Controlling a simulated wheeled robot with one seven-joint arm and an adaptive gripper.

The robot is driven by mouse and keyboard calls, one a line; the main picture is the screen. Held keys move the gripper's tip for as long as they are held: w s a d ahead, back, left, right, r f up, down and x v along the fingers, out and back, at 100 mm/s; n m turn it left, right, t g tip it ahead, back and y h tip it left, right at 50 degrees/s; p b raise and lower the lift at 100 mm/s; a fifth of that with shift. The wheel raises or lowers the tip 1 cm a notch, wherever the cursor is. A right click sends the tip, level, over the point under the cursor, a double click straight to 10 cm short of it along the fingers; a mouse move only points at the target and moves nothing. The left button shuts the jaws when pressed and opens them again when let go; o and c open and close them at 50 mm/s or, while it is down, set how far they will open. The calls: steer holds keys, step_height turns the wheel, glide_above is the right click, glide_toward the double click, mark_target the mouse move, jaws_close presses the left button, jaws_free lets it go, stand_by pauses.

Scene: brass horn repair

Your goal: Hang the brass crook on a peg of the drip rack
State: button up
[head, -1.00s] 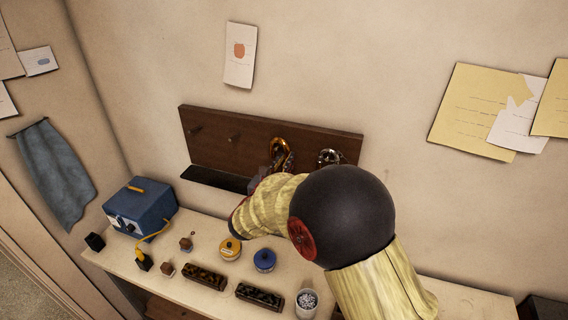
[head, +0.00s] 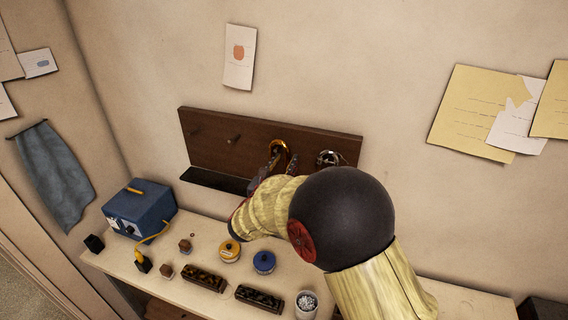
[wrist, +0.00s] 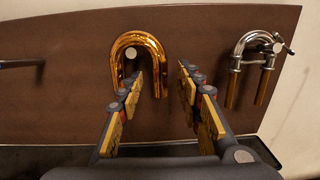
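The brass crook (wrist: 153,46) is a shiny gold U-shaped tube, bend upward, against the brown board of the drip rack (wrist: 80,110). A pale round peg end (wrist: 130,53) shows inside its bend, so it appears to hang on that peg. The crook also shows in the head view (head: 284,146). My gripper (wrist: 160,78) is open, its fingers apart in front of the crook's lower part. The left finger overlaps the crook's opening, and the right finger stands clear to the right. The rack (head: 210,135) is on the wall.
A silver crook (wrist: 240,60) hangs on the peg to the right. A bare peg (wrist: 22,63) sticks out on the left. Below the rack, the bench holds a blue box (head: 140,208), a yellow-orange jar (head: 229,251), a blue jar (head: 264,262) and dark blocks (head: 204,278).

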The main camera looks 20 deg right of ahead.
steer(key=v, duration=1.2)
steer(key=s+d+f+m+g+y+b, duration=0.1)
steer(key=s+d+f+m+g, duration=0.35)
steer(key=s+f+m, duration=0.35)
steer(key=s+d+f+m+g+y+b, duration=0.15)
steer(key=s+d+f+m+g, duration=0.35)
steer(key=s, duration=0.5)
steer(key=s+a+f+m+y+b, duration=0.1)
steer(key=s+a+m+y+b, duration=0.1)
steer(key=s+m+y+b, duration=0.6)
steer(key=shift+s+a+f+m+b, duration=0.3)
steer(key=shift+s+m+b, duration=2.6)
steer(key=shift+m+b, duration=0.8)
